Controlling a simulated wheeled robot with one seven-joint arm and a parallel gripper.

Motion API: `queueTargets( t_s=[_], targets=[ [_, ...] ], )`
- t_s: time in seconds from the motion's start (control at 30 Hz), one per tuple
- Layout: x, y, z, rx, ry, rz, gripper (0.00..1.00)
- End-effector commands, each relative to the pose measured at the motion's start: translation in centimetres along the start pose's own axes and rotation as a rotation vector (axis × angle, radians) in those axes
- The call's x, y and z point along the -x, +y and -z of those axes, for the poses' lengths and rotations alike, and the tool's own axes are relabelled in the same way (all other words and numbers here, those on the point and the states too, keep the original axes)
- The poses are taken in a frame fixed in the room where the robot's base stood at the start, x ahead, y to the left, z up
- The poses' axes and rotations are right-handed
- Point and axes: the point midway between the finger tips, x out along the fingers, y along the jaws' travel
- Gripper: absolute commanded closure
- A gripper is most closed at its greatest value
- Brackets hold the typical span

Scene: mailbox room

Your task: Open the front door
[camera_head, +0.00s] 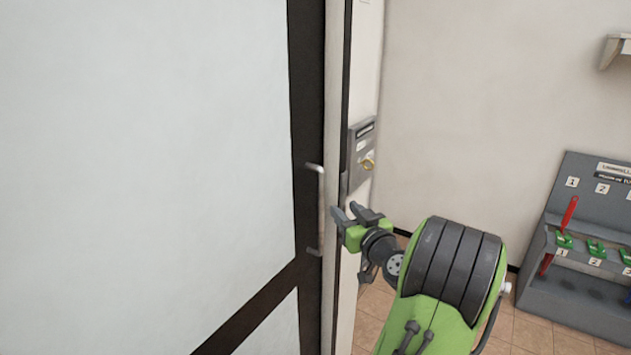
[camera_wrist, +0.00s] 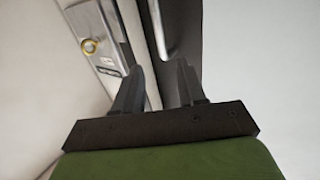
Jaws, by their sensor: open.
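The front door (camera_head: 150,140) fills the left of the head view, with a pale panel and a dark frame. Its light vertical bar handle (camera_head: 320,205) is on the right edge of the dark frame. The handle also shows in the wrist view (camera_wrist: 157,28), ahead of the fingers. My gripper (camera_head: 343,213) is open and empty, just right of the handle's lower half. In the wrist view my gripper (camera_wrist: 157,80) has its two fingers apart, pointing toward the door edge and handle. I cannot tell whether a finger touches the handle.
A grey metal box (camera_head: 361,150) with a yellow ring is on the wall right of the door, also in the wrist view (camera_wrist: 95,35). A grey rack (camera_head: 580,260) with red and green tools stands at right. Tiled floor (camera_head: 530,330) shows between.

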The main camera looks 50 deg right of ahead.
Motion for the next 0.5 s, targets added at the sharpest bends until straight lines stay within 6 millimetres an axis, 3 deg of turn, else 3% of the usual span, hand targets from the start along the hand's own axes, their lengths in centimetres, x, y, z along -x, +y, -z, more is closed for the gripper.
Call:
queueTargets(
  t_s=[0.3,0.5],
  targets=[
    [-8.1,-0.3,0.6,0.000,0.002,0.007,0.60],
    [-12.5,-0.2,0.5,0.000,0.001,0.005,0.60]
  ],
)
